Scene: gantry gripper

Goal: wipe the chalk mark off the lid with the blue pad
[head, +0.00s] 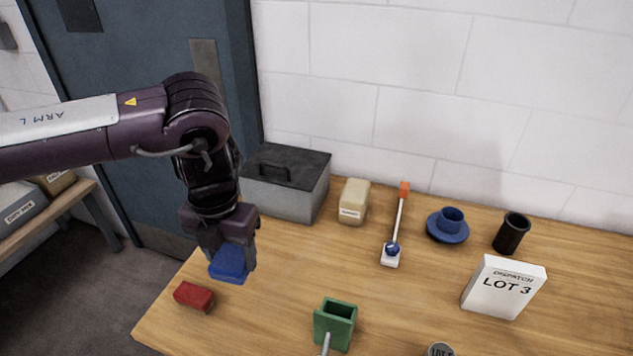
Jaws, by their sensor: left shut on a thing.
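The blue pad (229,265) is held in my left gripper (226,246), in the head view. The gripper is shut on it, pointing down, above the left part of the table and in front of the grey box (283,202). The dark lid (305,163) sits on that box and has a handle on top. I cannot make out a chalk mark on the lid; my arm is close to its left side. The pad is apart from the lid, lower and nearer to me. My right gripper is not in view.
A wall stands behind.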

